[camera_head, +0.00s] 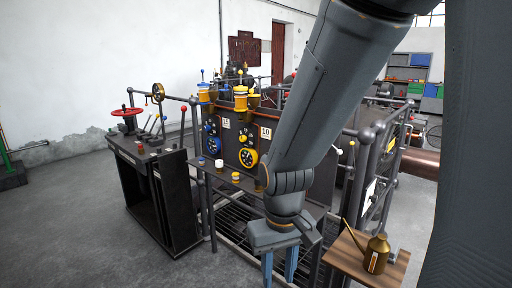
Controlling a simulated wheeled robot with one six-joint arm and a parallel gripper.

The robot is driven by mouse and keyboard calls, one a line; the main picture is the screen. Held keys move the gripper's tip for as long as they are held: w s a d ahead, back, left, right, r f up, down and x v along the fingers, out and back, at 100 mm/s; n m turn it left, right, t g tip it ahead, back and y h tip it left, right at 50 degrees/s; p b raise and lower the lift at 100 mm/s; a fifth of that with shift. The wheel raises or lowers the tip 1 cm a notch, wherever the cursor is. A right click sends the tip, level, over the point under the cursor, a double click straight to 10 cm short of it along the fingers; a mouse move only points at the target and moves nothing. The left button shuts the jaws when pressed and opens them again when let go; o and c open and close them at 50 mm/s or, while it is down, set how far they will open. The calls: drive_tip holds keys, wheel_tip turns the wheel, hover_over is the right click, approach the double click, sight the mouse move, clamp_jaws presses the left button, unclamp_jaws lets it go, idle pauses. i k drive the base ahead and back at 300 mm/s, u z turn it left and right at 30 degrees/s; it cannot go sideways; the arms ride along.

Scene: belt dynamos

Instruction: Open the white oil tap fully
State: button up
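A small white-topped knob (218,163), which looks like the white oil tap, stands on the front ledge of the dark machine panel. It is too small here to tell how far it is turned. A similar small yellow knob (236,177) is just right of it. My gripper (279,270) hangs pointing down at the bottom centre, right of and nearer than both knobs, touching neither. Its two blue fingers are apart with nothing visible between them. The left fingertip runs to the frame's bottom edge. My arm hides part of the panel's right side.
Pipe railings (206,213) frame the machine. A black lever stand with a red handwheel (127,112) is at the left. A brass oil can (376,254) sits on a wooden shelf (346,258) at the lower right. Blue and yellow wheels (248,158) are on the panel. Open floor lies lower left.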

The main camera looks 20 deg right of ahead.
sight(339, 151)
drive_tip(key=u, duration=0.05)
drive_tip(key=k, duration=0.45)
drive_tip(key=z, duration=0.8)
drive_tip(key=i, duration=0.45)
drive_tip(key=z, duration=0.05)
